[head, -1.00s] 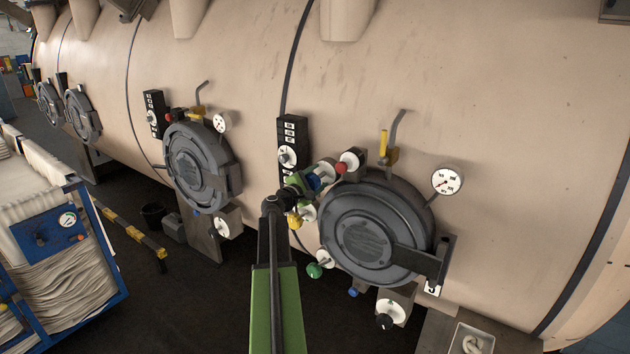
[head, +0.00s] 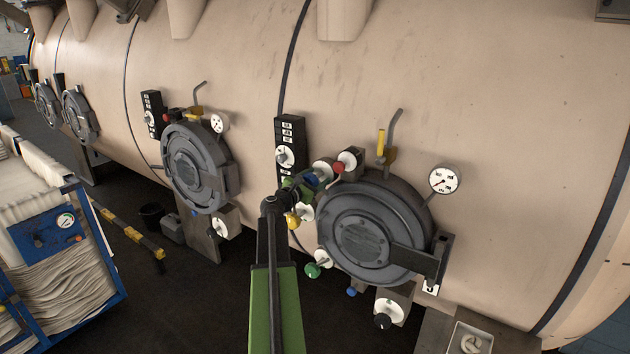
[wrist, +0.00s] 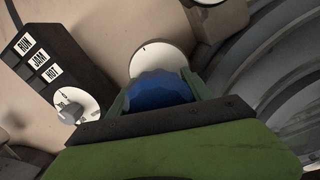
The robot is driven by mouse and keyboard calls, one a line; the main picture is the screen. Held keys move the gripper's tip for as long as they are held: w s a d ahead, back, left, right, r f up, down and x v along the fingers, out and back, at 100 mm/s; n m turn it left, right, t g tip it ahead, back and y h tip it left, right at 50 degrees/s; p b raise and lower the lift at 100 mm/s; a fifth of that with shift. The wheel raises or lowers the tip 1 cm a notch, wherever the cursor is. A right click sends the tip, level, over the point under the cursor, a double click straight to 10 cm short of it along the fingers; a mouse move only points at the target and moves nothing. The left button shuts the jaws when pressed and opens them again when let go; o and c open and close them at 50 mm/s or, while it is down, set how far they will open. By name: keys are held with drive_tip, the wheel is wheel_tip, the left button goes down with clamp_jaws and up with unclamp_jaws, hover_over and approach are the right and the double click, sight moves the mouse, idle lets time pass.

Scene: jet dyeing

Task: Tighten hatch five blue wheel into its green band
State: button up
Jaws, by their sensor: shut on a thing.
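The blue wheel (wrist: 158,90) is between the green fingers of my gripper (wrist: 160,98) in the wrist view, and the gripper is shut on it. A white dial (wrist: 160,60) with a small dark mark shows behind the wheel; its lower part is hidden, and I see no green band. In the head view the blue wheel (head: 311,180) and my gripper (head: 306,182) are at the upper left of the round grey hatch (head: 365,232). The number plate (head: 431,287) by this hatch is partly covered and hard to read.
A red knob (head: 338,168) is close right of the wheel. A yellow knob (head: 292,221) and a green knob (head: 313,270) sit lower on the hatch's left. A black switch panel (head: 290,140) stands close left, and a pressure gauge (head: 444,180) is at upper right.

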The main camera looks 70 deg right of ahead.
drive_tip(key=shift+w+r, duration=0.1)
drive_tip(key=shift+w, duration=0.15)
drive_tip(key=o, duration=1)
drive_tip(key=shift+c, duration=0.2)
drive_tip(key=o, duration=0.4)
drive_tip(key=shift+w+a, duration=0.1)
drive_tip(key=shift+s, duration=0.2)
drive_tip(key=v, duration=1.7)
drive_tip(key=shift+a, duration=0.2)
drive_tip(key=shift+w, duration=0.1)
